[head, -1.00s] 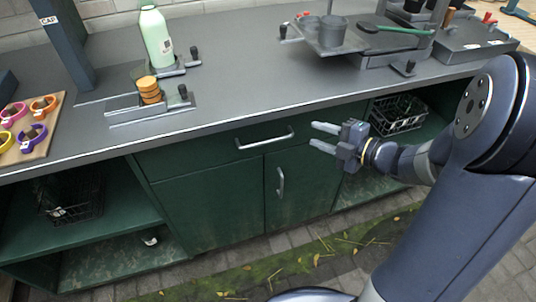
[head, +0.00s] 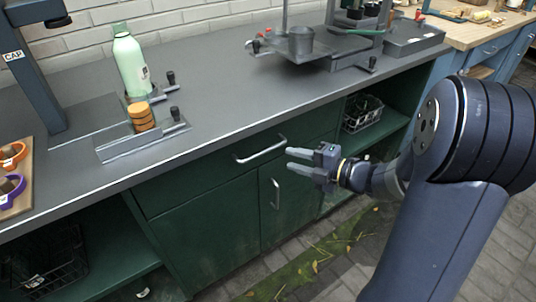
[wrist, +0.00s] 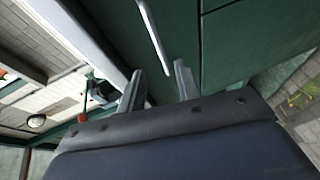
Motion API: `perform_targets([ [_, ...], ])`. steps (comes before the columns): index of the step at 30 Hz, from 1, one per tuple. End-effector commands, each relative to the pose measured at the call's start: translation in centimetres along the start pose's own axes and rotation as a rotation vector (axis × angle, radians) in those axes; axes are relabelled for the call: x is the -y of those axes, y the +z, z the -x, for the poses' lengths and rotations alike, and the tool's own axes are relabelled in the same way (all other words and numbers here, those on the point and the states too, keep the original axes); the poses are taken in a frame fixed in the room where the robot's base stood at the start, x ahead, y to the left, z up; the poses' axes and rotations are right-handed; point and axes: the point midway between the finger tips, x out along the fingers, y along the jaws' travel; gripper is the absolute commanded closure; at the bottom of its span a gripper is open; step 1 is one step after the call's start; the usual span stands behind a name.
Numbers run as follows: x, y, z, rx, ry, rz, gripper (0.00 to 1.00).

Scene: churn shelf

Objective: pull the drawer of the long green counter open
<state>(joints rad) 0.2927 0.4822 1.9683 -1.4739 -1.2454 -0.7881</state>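The long green counter (head: 200,225) has a grey top and a shut drawer (head: 200,178) below its front edge. The drawer's pale bar handle (head: 261,151) lies level across its face. My gripper (head: 291,160) is open and empty, a little right of the handle and apart from it, with its fingers pointing left. In the wrist view the two fingers (wrist: 158,85) stand apart, and the handle (wrist: 153,35) shows beyond them, between their lines. Nothing hides the handle.
Below the drawer is a cupboard door with an upright handle (head: 276,193). Open shelves with wire baskets (head: 362,114) flank it.

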Motion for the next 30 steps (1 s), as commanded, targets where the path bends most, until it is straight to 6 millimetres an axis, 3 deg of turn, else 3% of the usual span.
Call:
perform_targets([
  [6, 0.1, -0.1, -4.1, -0.004, 0.0, 0.0, 0.68],
  [13, 0.1, 0.0, -7.2, -0.002, 0.0, 0.0, 0.68],
  [26, 0.0, 0.0, -8.4, 0.0, 0.001, -0.001, 0.68],
  [30, 0.0, 0.0, -8.4, 0.0, 0.001, -0.001, 0.77],
])
